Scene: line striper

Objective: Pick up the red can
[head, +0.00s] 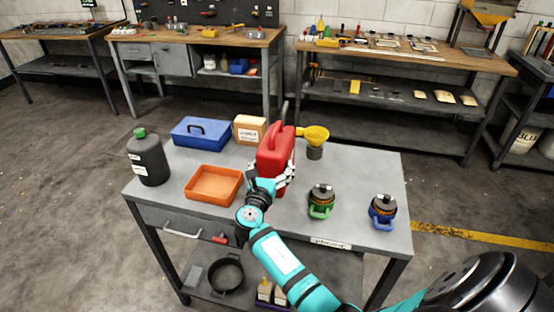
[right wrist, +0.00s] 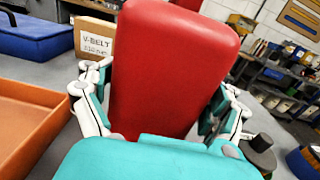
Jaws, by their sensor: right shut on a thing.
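The red can (head: 272,152) is on the grey metal table, its body tilted a little in the head view. My right gripper (head: 275,178) is shut on the can's lower part, with a finger on each side. In the right wrist view the red can (right wrist: 175,65) fills the middle between the white and teal fingers of my right gripper (right wrist: 163,112). I cannot tell whether the can's base touches the table. My left gripper is not in view.
Around the can are an orange tray (head: 213,199), a blue toolbox (head: 201,146), a V-belt box (head: 250,130), a dark bottle with green cap (head: 148,158), a yellow funnel (head: 316,134) and two handled items, green (head: 320,208) and blue (head: 383,216).

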